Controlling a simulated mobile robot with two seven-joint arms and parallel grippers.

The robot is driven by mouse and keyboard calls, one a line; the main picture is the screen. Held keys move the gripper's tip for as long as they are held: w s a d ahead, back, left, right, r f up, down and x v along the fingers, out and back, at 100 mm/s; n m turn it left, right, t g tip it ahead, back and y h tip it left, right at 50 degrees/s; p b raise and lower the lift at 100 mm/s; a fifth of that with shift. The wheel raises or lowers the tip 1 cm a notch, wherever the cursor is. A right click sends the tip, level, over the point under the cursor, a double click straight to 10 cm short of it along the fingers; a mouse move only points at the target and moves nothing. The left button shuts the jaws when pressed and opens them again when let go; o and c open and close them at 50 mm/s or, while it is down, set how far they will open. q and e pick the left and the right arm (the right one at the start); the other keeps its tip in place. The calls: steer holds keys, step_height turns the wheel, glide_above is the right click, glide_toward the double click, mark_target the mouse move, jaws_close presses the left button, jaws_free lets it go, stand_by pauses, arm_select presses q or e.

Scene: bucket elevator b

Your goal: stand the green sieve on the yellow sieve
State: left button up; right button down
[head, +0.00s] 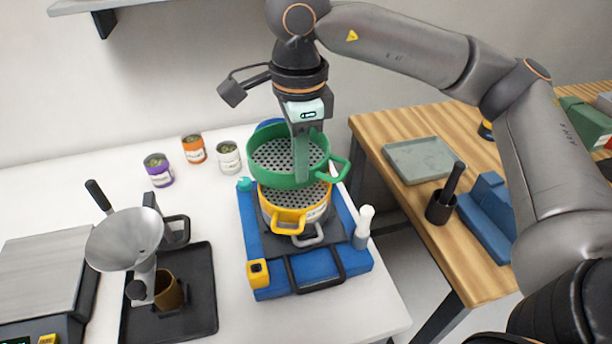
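The green sieve (262,176) is a round pan with a perforated floor and two loop handles. It is directly above the yellow sieve (287,222), slightly toward the back, and looks about level. I cannot tell whether the two rims touch. The yellow sieve sits on the blue shaker base (312,268), its handle facing front. My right gripper (302,178) points down, with a finger over the near wall of the green sieve, and appears shut on it. The far finger is hard to make out. My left gripper is not in view.
A white-capped bottle (363,228) stands right of the base. Several small cans (194,149) stand behind left. A metal funnel (124,240) stands over a black tray (205,312) at left. A wooden table (455,262) with a grey-green tray (418,160) is across a gap.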

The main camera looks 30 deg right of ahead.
mark_target(306, 186)
steer(key=shift+d+f, duration=0.2)
steer(key=shift+f, duration=0.05)
steer(key=f, duration=0.1)
steer(key=f+p, duration=0.1)
steer(key=f, duration=0.1)
steer(key=shift+d, duration=0.4)
steer(key=shift+w+f, duration=0.1)
steer(key=shift+f, duration=0.4)
steer(key=shift+f+b, duration=0.65)
steer(key=shift+b, duration=0.15)
steer(key=shift+r, duration=0.1)
steer(key=c, duration=1.1)
jaws_free()
steer(key=shift+o, duration=0.2)
